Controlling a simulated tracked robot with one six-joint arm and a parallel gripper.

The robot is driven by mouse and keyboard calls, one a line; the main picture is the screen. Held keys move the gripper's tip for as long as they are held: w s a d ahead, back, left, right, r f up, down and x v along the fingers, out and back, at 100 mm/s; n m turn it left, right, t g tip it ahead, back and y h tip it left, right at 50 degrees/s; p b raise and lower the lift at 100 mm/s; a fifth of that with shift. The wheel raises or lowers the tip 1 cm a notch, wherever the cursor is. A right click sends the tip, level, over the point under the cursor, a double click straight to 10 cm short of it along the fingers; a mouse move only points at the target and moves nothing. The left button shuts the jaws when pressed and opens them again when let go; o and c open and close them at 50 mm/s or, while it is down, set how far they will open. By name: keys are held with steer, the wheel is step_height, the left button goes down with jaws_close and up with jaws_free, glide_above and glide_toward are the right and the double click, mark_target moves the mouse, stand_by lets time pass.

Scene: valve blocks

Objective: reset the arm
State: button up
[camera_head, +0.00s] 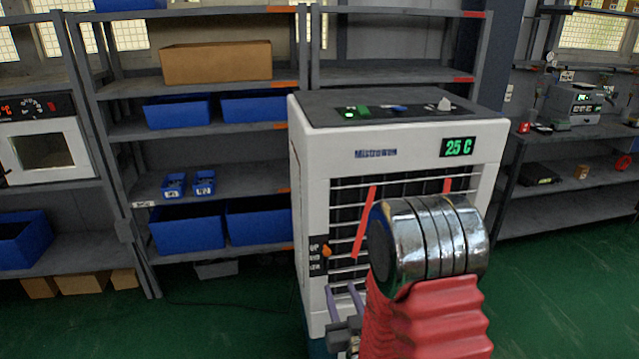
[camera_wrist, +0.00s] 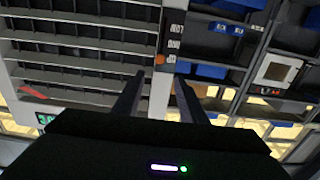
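My arm reaches forward at the right of centre in the head view, with a red ribbed sleeve and a shiny metal joint. My gripper (camera_head: 343,294) shows low in front of the white cooler (camera_head: 313,190), partly hidden by the arm. In the wrist view, my gripper (camera_wrist: 160,76) has its two dark fingers apart with nothing held between them. An orange knob (camera_head: 327,250) is on the cooler's left front edge. It also shows in the wrist view (camera_wrist: 160,60), just beyond the fingertips. I cannot tell whether the fingers touch the cooler.
The cooler's display (camera_head: 457,147) reads 25 C, and red strips hang on its grille. Shelves with blue bins (camera_head: 188,229) and a cardboard box (camera_head: 216,62) stand behind at left. A workbench (camera_head: 570,135) stands at right. Green floor is open at lower left and right.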

steer(key=s+f+g+h, duration=0.1)
steer(key=s+f+g, duration=0.15)
steer(key=f, duration=0.35)
steer(key=s+f+g, duration=0.1)
steer(key=f+g, duration=0.2)
steer(key=f, duration=0.3)
steer(key=s+d+g+h, duration=0.1)
steer(key=s+d+g, duration=0.2)
steer(key=s+g, duration=0.3)
steer(key=s+d+r, duration=0.1)
steer(key=s+r, duration=0.5)
steer(key=r, duration=0.4)
steer(key=s+d+r+m, duration=0.1)
steer(key=s+d+r, duration=0.1)
steer(key=s+r, duration=0.4)
steer(key=s+d+r, duration=0.2)
steer(key=s+r, duration=0.5)
steer(key=r, duration=0.6)
steer(key=shift+r+m+h, duration=0.4)
steer(key=shift+a+g, duration=0.1)
steer(key=shift+g, duration=0.15)
stand_by(0.8)
